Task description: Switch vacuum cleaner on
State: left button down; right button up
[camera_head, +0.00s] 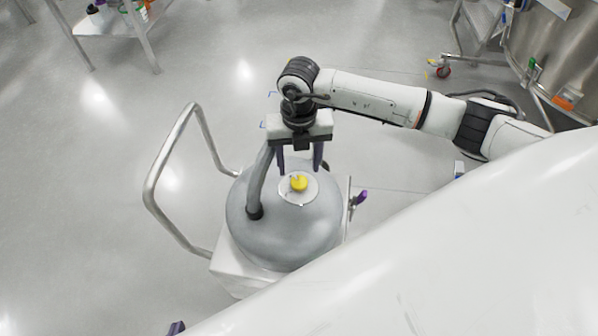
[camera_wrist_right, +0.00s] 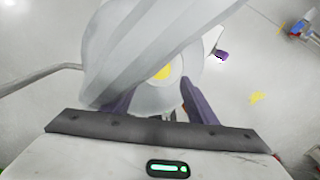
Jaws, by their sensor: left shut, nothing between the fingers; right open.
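The vacuum cleaner (camera_head: 290,232) is a grey domed drum with a yellow knob (camera_head: 299,184) on a round pale plate on its top. My right gripper (camera_head: 300,170) is open, pointing down just above the knob, its purple fingers apart and nothing between them. In the right wrist view the yellow knob (camera_wrist_right: 162,72) lies between and beyond the fingers, partly hidden by the grey hose (camera_wrist_right: 150,45). I cannot tell whether a finger touches the plate. My left gripper (camera_head: 177,328) shows only as a purple tip at the bottom edge, shut and away from the vacuum.
The hose (camera_head: 257,185) rises from the dome, left of the knob and close to my right gripper. A metal push handle (camera_head: 150,190) stands out at the left. A purple latch (camera_head: 360,198) sits at the right side. A steel vessel (camera_head: 550,50) stands upper right; open floor lies left.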

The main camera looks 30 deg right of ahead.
aim_at(299, 181)
jog(key=shift+r, duration=2.25)
